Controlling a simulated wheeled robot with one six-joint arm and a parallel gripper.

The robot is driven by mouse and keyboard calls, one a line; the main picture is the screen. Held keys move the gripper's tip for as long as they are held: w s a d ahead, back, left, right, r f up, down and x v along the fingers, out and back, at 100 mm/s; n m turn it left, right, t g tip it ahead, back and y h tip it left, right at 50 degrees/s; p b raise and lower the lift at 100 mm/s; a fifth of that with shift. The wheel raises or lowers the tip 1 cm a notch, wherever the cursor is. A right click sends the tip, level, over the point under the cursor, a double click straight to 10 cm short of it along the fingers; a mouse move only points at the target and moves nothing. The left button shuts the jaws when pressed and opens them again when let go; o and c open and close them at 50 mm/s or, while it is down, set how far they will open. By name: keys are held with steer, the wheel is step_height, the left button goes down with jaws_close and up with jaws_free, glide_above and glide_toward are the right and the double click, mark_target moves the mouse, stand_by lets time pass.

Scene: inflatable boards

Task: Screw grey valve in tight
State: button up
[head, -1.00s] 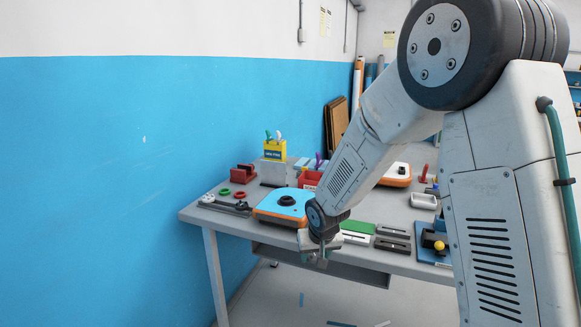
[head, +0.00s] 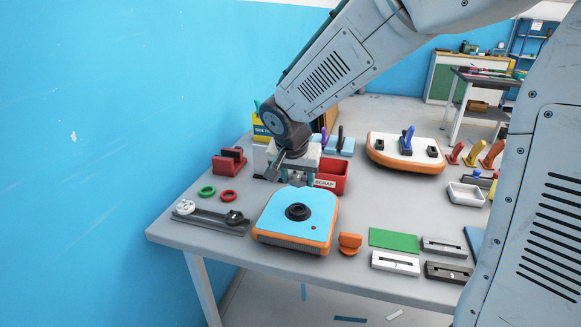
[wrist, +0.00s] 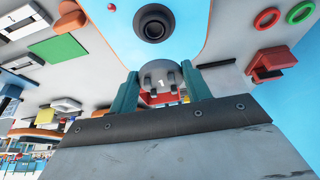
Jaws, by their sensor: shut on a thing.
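The inflatable board (head: 275,207) has a blue top and orange sides and lies on the table. A dark round valve socket (head: 298,212) sits in its top; it also shows in the wrist view (wrist: 153,25). My gripper (head: 297,178) is over the table, just behind the board. In the wrist view its teal fingers (wrist: 160,88) are shut on a grey round valve (wrist: 161,76) with a white mark. The valve is apart from the socket. Its lower part is hidden in the wrist view.
A dark rack (head: 212,219) at left holds a white valve (head: 185,207) and a black valve (head: 234,217). A red scrap bin (head: 332,176) stands close to my gripper. An orange knob (head: 350,243) is right of the board. Green and red rings (head: 207,190) lie at left.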

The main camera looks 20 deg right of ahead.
stand_by(0.3)
steer(key=shift+s+f, duration=0.1)
steer(key=shift+f, duration=2.8)
steer(key=shift+f, duration=1.05)
steer(key=o, duration=1)
steer(key=shift+r, duration=0.1)
steer(key=v, duration=0.7)
steer(key=shift+s+a+r, duration=0.15)
steer(key=shift+s+r, duration=0.1)
